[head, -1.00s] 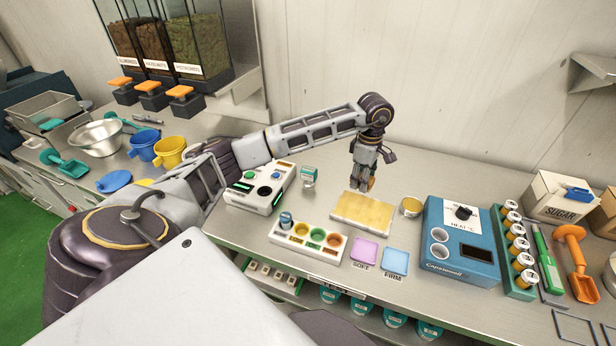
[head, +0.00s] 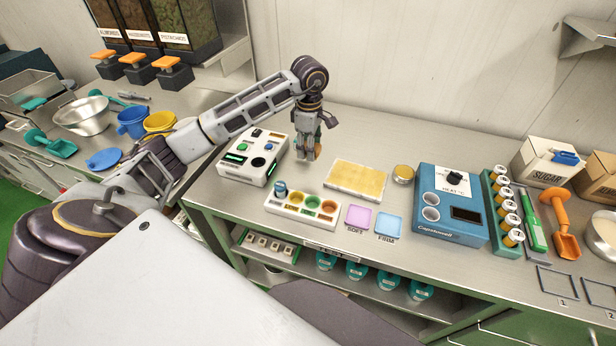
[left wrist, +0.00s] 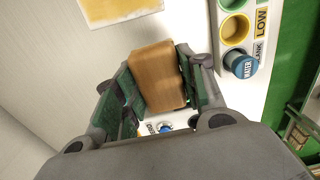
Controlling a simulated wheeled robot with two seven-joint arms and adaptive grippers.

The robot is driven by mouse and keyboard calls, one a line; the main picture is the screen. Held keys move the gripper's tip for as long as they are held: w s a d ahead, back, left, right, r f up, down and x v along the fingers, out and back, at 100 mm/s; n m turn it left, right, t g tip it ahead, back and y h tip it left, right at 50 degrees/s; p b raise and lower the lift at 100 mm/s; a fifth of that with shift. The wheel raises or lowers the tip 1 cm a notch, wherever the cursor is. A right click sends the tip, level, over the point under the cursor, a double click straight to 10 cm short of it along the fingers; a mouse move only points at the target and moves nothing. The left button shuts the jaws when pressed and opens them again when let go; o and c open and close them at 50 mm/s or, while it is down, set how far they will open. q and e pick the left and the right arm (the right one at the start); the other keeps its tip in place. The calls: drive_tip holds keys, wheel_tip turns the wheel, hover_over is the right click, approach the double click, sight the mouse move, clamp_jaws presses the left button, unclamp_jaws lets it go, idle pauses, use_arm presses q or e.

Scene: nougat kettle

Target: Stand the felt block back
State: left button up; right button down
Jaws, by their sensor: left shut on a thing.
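My left gripper (head: 312,152) is shut on a tan-brown block, which looks like the felt block (left wrist: 157,78). In the left wrist view the block sits between the two dark green fingers. In the head view only a small orange-brown part of the block (head: 316,153) shows at the fingertips. The gripper points down over the counter, between the white button box (head: 254,158) and the yellow slab (head: 356,179). I cannot tell whether the block touches the counter. My right gripper is not in view.
A white tray of coloured wells (head: 302,207) with a blue-capped WATER pot (left wrist: 241,66) stands in front. Pink SOFT (head: 359,217) and blue FIRM (head: 388,225) squares lie beside it. A small tin (head: 403,174) and a blue heater box (head: 450,205) stand right.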

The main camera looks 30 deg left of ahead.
sight(309, 177)
use_arm(q)
drive_tip(key=shift+f, duration=0.6)
wheel_tip(309, 177, down, 4)
drive_tip(key=shift+r+p, duration=0.1)
drive_tip(key=shift+p, duration=0.3)
drive_tip(key=shift+f, duration=0.6)
drive_tip(key=shift+f+p, duration=0.35)
drive_tip(key=shift+f, duration=1.55)
